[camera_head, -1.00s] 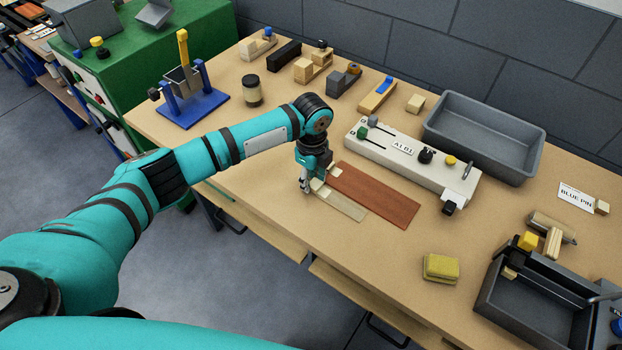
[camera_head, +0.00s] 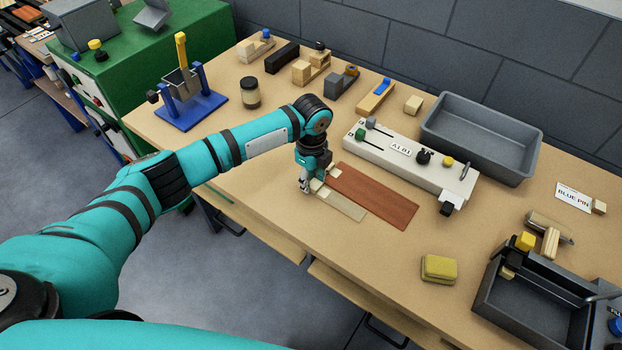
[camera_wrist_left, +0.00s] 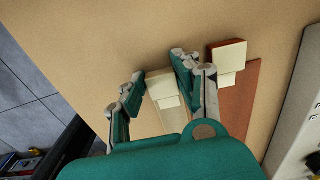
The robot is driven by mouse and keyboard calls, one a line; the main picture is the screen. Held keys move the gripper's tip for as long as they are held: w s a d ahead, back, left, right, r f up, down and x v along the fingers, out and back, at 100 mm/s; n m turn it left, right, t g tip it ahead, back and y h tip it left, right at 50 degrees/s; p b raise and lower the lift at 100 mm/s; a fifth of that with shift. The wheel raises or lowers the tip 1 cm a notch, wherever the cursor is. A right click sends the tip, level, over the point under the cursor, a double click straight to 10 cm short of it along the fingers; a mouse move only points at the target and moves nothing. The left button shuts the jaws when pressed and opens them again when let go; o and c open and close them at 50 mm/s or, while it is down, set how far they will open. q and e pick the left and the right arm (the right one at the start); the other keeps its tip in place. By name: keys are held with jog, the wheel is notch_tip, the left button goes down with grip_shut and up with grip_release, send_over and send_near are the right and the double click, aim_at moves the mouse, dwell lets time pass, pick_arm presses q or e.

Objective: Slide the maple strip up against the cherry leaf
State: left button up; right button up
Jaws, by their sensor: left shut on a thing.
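The maple strip (camera_head: 345,206) is a pale, narrow piece lying flat on the bench. The cherry leaf (camera_head: 378,196) is a wider reddish-brown sheet beside it, nearer the white machine. My left gripper (camera_head: 304,186) is low at the strip's left end. In the left wrist view my left gripper (camera_wrist_left: 160,95) has one finger on each side of the strip (camera_wrist_left: 168,112), shut on it. Its right finger stands between strip and leaf (camera_wrist_left: 240,97) and hides part of the gap there. My right gripper is out of view.
A white machine (camera_head: 410,160) with knobs lies behind the leaf. A grey tray (camera_head: 450,138) stands behind that. A yellow sponge (camera_head: 439,268) and a dark crate (camera_head: 490,302) are at the right. The bench before the strip is clear.

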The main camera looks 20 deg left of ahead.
pick_arm(q)
jog(key=shift+w+d, duration=0.1)
jog(key=shift+w, duration=0.15)
dwell(0.5)
jog(key=o, duration=1.2)
